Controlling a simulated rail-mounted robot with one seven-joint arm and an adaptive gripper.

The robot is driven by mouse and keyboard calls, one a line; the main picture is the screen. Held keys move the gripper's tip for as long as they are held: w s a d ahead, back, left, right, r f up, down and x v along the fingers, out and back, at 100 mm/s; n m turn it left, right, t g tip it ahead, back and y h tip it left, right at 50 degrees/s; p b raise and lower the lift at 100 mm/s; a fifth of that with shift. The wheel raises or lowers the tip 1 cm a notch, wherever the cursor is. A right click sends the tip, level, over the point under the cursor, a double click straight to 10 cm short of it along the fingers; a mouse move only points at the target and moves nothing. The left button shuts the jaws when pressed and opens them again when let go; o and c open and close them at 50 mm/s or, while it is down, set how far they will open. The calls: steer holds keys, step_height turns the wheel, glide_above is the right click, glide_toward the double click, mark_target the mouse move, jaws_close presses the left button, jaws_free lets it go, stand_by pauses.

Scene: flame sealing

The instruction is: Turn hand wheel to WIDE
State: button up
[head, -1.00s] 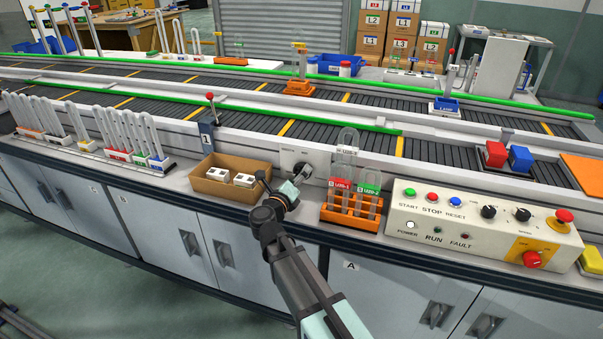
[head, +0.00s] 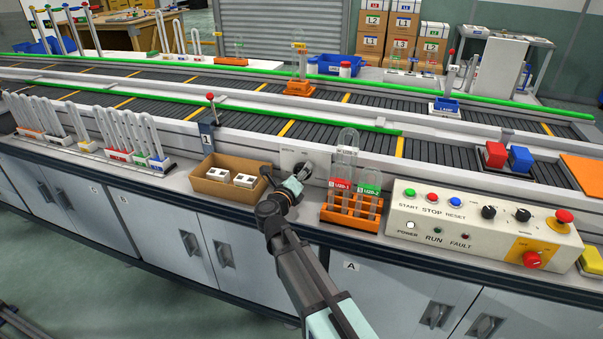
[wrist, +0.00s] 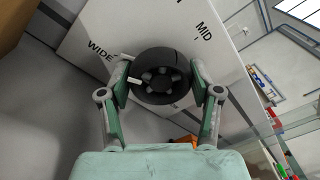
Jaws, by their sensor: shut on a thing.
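The dark round hand wheel (wrist: 161,76) is on a pale panel (wrist: 110,22) marked WIDE and MID in the wrist view. A white pointer on the wheel's rim sticks out to the left, just below the WIDE mark and its tick, and not lined up with the MID mark. My gripper (wrist: 163,82) has a finger on each side of the wheel and is shut on it. In the head view the wheel (head: 304,169) is partly hidden by my gripper (head: 297,181), and its marks are too small to read.
A cardboard box (head: 222,188) with white pieces stands left of the wheel. An orange rack (head: 352,212) with glass tubes stands close on its right. A control box (head: 484,225) is further right. The conveyor (head: 350,125) runs behind the panel.

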steer(key=shift+r+n+p, duration=0.15)
steer(key=shift+n+p, duration=0.45)
steer(key=shift+p, duration=0.1)
steer(key=o, duration=1.1)
steer(key=v, duration=1.2)
steer(key=shift+f, duration=0.2)
